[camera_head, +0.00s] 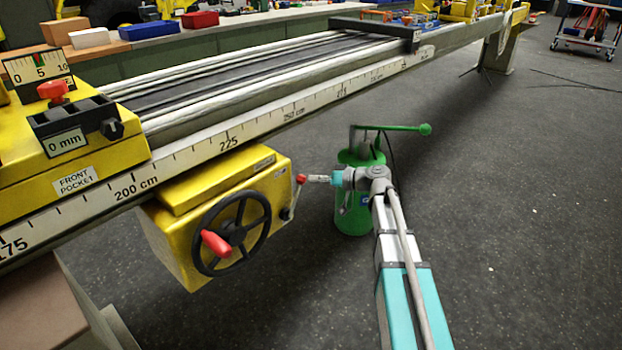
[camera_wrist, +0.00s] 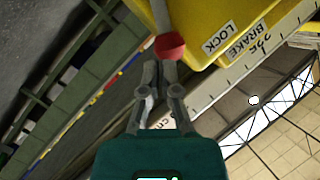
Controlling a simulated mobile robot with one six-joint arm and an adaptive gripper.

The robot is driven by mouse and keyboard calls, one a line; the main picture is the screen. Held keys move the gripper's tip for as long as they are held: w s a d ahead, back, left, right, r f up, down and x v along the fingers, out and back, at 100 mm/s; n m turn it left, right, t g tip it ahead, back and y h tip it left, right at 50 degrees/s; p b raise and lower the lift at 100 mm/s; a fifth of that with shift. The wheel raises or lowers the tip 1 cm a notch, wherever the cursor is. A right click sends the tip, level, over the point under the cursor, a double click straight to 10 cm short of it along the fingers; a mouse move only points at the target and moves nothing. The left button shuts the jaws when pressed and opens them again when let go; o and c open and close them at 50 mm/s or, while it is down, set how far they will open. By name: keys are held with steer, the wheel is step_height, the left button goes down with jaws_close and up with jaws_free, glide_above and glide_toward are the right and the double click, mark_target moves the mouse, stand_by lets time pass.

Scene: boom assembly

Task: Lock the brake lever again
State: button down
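The brake lever has a red knob (camera_head: 301,179) on a thin rod at the right side of the yellow brake box (camera_head: 216,200). The rod leans up and to the right. My gripper (camera_head: 312,178) points left at the knob, with its tips at or very near it. In the wrist view the red knob (camera_wrist: 170,46) is just beyond my fingertips (camera_wrist: 163,66), which are close together. The knob does not appear to be between them; contact is unclear. LOCK and BRAKE labels (camera_wrist: 229,38) show on the yellow box beside the lever.
A black handwheel with a red handle (camera_head: 216,243) is on the box's front. The long boom with its scale (camera_head: 228,141) runs above. A green pump can (camera_head: 352,215) stands on the floor behind my wrist. Open floor (camera_head: 500,200) lies to the right.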

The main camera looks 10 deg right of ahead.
steer(key=w+d+m+g+y+b, duration=0.1)
steer(key=d+m+g+y+b, duration=0.1)
steer(key=d+m, duration=0.4)
steer(key=d+g+y, duration=0.1)
steer(key=d, duration=0.4)
steer(key=shift+w+d+m+g+b, duration=0.3)
steer(key=shift+w+d+m+b, duration=0.05)
steer(key=shift+w+d+m, duration=0.05)
steer(key=shift+a+r, duration=0.1)
steer(key=shift+a, duration=0.05)
steer(key=a, duration=1.3)
steer(key=shift+s, duration=0.2)
